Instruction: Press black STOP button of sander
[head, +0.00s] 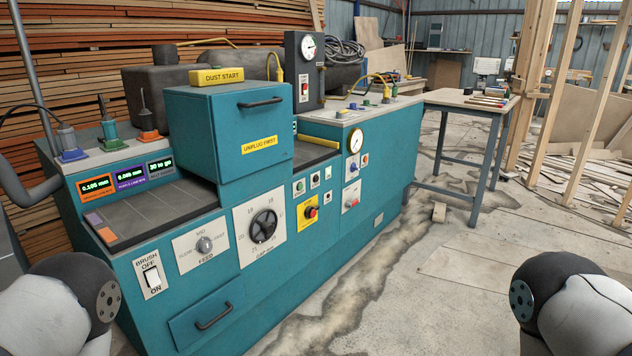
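The sander (190,110) is a large teal machine filling the left and middle of the head view. Its front panel carries a green button (299,187) on a white plate. Just right of it is a small white plate with a dark button (314,180); its label is too small to read, so I cannot tell if it says STOP. A red mushroom button (311,212) sits below on a yellow plate. Neither gripper is in view; only parts of my arms show at the lower left and lower right corners, well apart from the buttons.
A black handwheel (263,226), a feed knob (204,244), a brush switch (152,278) and a drawer handle (213,316) share the sander's front. A worktable (455,98) stands behind right.

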